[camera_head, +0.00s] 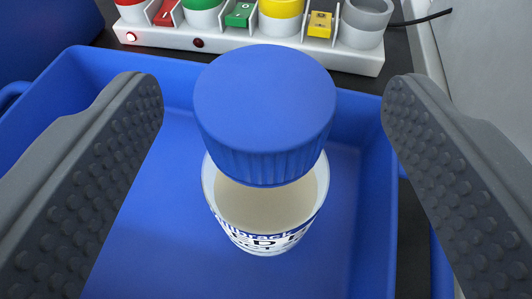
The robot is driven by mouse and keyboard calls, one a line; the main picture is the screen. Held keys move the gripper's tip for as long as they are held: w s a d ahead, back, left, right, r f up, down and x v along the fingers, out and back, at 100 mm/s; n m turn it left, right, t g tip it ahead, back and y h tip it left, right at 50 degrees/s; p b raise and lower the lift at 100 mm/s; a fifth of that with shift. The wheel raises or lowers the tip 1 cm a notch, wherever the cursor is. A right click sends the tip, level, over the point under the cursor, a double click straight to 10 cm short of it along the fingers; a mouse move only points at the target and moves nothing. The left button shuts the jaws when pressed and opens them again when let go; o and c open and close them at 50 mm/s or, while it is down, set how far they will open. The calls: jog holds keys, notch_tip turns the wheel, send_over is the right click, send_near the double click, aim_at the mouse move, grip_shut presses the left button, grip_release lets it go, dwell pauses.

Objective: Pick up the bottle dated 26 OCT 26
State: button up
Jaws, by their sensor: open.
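A bottle with a ribbed blue cap (265,110) stands upright in a blue tray (380,225), seen from above. Its pale body (265,205) carries a white label with dark print near the bottom. The label shows only in part, with letters like "OCT" foreshortened, so I cannot read the full date. My gripper (272,100) is open, with one dark, studded finger on each side of the bottle. Both fingers are apart from the cap, with a wide gap left and right. The bottle's base is largely hidden.
A white rack (215,42) with several coloured containers and tabs lies behind the tray, with a lit red switch (131,37) at its left. A black cable (422,18) runs at the upper right beside a pale wall (490,60). The tray floor around the bottle looks clear.

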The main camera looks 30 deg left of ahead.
aim_at(266, 77)
jog(key=shift+f+x, duration=0.1)
jog(key=shift+x, duration=1.15)
jog(key=shift+f+x, duration=0.15)
jog(key=shift+x, duration=1.05)
jog(key=shift+s+a, duration=0.1)
jog(key=shift+c, duration=0.3)
grip_shut()
